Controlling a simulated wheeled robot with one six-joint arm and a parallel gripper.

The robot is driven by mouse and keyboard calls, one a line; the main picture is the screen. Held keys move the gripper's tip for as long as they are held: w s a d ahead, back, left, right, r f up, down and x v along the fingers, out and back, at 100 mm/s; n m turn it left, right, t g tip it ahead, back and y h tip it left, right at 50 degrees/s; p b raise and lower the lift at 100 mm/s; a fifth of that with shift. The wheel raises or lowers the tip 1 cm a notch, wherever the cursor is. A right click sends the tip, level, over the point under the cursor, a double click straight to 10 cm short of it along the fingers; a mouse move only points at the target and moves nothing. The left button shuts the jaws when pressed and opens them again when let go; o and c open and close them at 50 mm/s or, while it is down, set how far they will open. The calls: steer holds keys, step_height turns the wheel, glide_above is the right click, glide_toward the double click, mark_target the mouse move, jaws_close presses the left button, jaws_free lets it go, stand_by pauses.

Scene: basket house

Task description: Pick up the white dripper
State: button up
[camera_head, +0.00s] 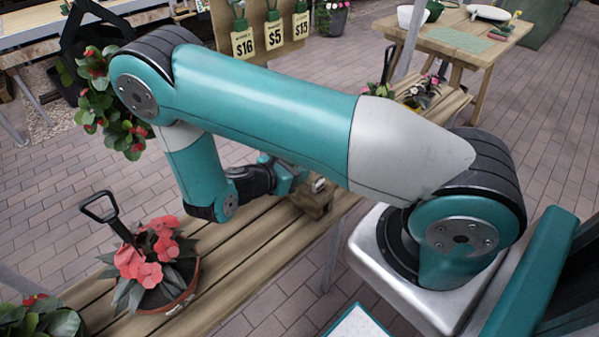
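I cannot make out a white dripper for sure. A small pale thing (318,184) shows at the end of my wrist, beside a small wooden block (313,201) on the slatted wooden table; it is too small to tell what it is. My gripper (303,181) is low over the table's right end, partly hidden behind my upper arm. Its fingers are not clear, so I cannot tell whether they are open or shut. A white bowl (412,16) and a white dish (488,13) are on the far table.
A potted red-flowered plant (166,270) with a black-handled tool in it stands on the slatted table (237,267). More red-flowered foliage (108,120) hangs at left. Price tags (275,36) hang behind my arm. The far table (465,38) is upper right. Brick paving lies between.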

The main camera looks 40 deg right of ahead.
steer(key=c, duration=0.6)
steer(key=shift+c, duration=0.2)
step_height(320, 180, up, 20)
steer(key=shift+p, duration=0.4)
